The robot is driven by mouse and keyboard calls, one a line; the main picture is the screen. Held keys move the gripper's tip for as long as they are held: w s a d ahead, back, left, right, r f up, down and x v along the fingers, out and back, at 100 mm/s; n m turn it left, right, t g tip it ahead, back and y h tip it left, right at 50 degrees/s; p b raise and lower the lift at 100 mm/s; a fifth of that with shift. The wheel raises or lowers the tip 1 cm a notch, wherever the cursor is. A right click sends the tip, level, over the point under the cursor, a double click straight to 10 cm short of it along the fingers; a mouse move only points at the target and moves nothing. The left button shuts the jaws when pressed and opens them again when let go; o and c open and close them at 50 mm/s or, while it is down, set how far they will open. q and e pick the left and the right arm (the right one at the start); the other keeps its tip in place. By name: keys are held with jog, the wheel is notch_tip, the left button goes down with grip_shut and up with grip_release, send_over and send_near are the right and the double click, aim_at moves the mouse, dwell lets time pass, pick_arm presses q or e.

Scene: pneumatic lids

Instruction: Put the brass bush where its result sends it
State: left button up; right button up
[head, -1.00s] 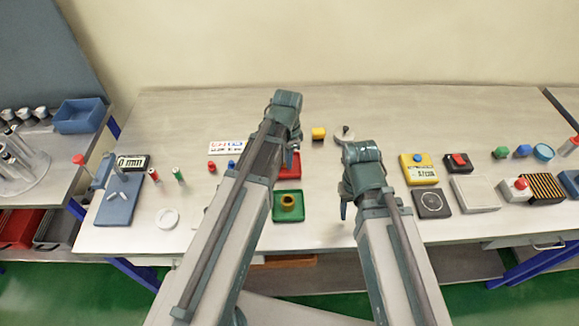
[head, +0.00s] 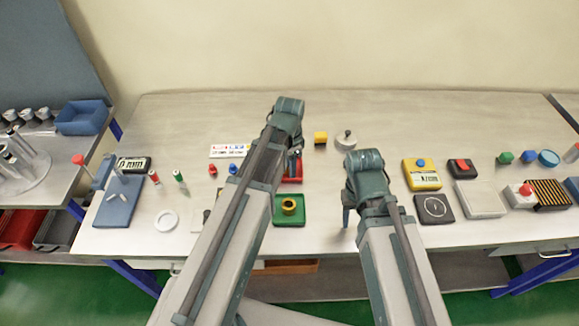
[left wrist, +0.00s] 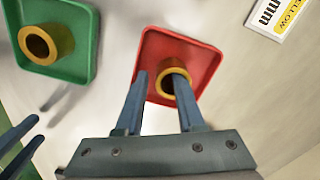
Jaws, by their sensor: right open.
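A brass bush (left wrist: 168,82) with a dark bore stands in the red tray (left wrist: 204,58). In the head view my left arm mostly covers this red tray (head: 297,179), and I cannot make out its bush there. My left gripper (left wrist: 160,88) is open over the red tray; one finger overlaps the bush and the other is beside it. I cannot tell whether that fingertip is inside the bore or above it. A second brass bush (head: 289,206) stands in the green tray (head: 280,219); it also shows in the left wrist view (left wrist: 46,43). My right gripper (head: 346,215) is open and empty, right of the green tray.
A printed card (head: 229,151) lies behind my left arm. A yellow block (head: 320,138) and a round grey weight-like piece (head: 346,140) are further back. A yellow device (head: 421,174), a black dial plate (head: 434,208) and a red-switch box (head: 461,168) are at right.

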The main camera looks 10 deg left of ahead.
pick_arm(q)
jog(key=shift+r, duration=0.1)
pick_arm(e)
jog(key=shift+r, duration=0.15)
pick_arm(q)
notch_tip(320, 180, up, 12)
jog(key=p, duration=1.2)
jog(key=s+d+n+y, duration=0.1)
jog(key=s+d+n, duration=0.5)
jog(key=s+d, duration=0.3)
jog(key=s, duration=0.4)
jog(key=shift+d, duration=0.25)
pick_arm(e)
notch_tip(320, 180, up, 12)
pick_arm(q)
jog(key=shift+r, duration=0.1)
notch_tip(320, 180, down, 6)
jog(key=b, duration=0.6)
jog(key=shift+f, duration=0.25)
pick_arm(e)
notch_tip(320, 180, down, 6)
jog(key=shift+f, duration=0.25)
pick_arm(q)
jog(key=shift+r, duration=0.2)
pick_arm(e)
jog(key=shift+r, duration=0.2)
